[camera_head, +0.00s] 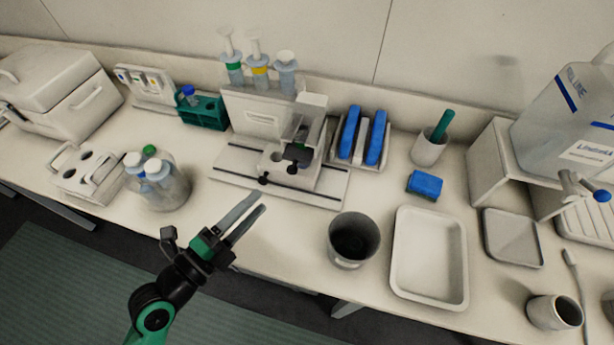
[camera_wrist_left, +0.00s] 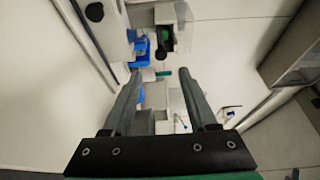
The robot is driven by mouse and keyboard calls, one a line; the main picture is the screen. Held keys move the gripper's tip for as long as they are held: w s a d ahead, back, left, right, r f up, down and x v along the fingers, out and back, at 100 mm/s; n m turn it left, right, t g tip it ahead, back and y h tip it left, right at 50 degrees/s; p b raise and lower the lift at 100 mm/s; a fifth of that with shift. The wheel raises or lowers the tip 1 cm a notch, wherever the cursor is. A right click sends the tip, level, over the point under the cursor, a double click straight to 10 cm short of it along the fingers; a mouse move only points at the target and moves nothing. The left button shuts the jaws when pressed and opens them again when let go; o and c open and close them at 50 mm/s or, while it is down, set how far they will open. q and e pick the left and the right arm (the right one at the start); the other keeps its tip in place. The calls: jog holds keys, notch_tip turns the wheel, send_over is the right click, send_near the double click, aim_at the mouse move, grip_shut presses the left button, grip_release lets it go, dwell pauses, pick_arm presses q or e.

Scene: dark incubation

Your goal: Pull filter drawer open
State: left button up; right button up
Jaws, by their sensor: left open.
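My left gripper (camera_head: 260,201) is open and empty, above the front edge of the bench. Its two grey fingers also show apart in the left wrist view (camera_wrist_left: 160,74). A white bench instrument (camera_head: 292,175) on a flat base stands beyond the gripper tips, with a clear gap between them. It has an upper block and small black knobs (camera_head: 297,153) on its front. I cannot tell for sure which part is the filter drawer or how far it is out. In the left wrist view the instrument's parts are small and hard to tell. My right gripper is not in view.
A clear container with capped bottles (camera_head: 160,185) stands left of the instrument. A dark-lined cup (camera_head: 353,239) and a white tray (camera_head: 429,257) stand on the right. The bench in front of the instrument is clear.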

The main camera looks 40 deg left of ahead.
aim_at(290, 173)
pick_arm(q)
jog(key=w, duration=0.4)
jog(key=w+p, duration=0.1)
jog(key=w, duration=0.6)
jog(key=shift+w+a+r+p, duration=0.1)
jog(key=shift+w+a+p, duration=0.2)
jog(key=shift+w+p, duration=0.1)
grip_shut()
jog(key=shift+s, duration=0.1)
dwell(0.7)
